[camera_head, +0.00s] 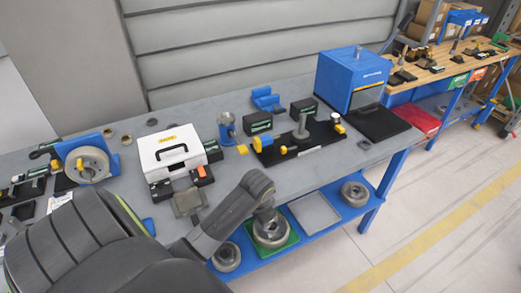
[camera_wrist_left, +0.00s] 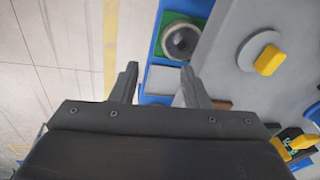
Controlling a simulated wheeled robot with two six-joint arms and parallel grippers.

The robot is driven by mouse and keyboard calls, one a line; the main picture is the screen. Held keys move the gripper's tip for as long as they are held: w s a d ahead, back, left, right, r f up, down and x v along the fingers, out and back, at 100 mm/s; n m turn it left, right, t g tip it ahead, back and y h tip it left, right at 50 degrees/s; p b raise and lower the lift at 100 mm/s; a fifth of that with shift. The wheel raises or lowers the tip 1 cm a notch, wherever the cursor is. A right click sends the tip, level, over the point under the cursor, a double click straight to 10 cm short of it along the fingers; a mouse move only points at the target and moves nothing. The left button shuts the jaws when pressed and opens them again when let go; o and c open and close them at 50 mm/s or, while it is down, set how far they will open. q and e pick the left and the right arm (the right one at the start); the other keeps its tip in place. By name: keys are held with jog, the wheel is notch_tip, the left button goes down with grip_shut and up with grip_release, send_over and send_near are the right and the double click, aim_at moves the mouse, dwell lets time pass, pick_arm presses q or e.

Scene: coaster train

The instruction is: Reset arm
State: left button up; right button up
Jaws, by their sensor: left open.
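My left gripper (camera_wrist_left: 159,72) is open in the left wrist view. Its two dark fingers stand apart and nothing is between them. Past the fingertips are the bench edge and the blue lower shelf. In the head view my left arm comes in from the bottom left and bends over the front edge of the grey workbench (camera_head: 330,170). Its jaws cannot be made out there. My right gripper does not show in either view.
A white case (camera_head: 172,152), a blue box machine (camera_head: 352,78) and a black fixture board (camera_head: 305,145) stand on the bench. The blue lower shelf holds a green plate (camera_wrist_left: 176,18) with a metal ring, and a grey tray (camera_head: 314,214). Open floor lies at the right.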

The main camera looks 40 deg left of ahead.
pick_arm(q)
jog(key=shift+s, duration=0.1)
jog(key=s+d+r+n+t+y, duration=0.1)
jog(key=s+r+n, duration=0.1)
jog(key=s, duration=0.8)
jog(key=s+d+r+n+t, duration=0.1)
jog(key=s+d+r, duration=0.1)
jog(key=s, duration=0.7)
notch_tip(320, 180, down, 27)
jog(key=a+g+b, duration=0.1)
jog(key=a+b, duration=0.1)
jog(key=b, duration=0.2)
jog(key=s+f+b, duration=0.1)
jog(key=s+f, duration=0.6)
jog(key=f, duration=0.3)
jog(key=s+d+f+g+h+b, duration=0.1)
jog(key=s+f+b, duration=0.1)
jog(key=s+f, duration=0.6)
jog(key=shift+s+d+f+g, duration=0.15)
jog(key=shift+d+f+g, duration=0.15)
jog(key=shift+f, duration=0.95)
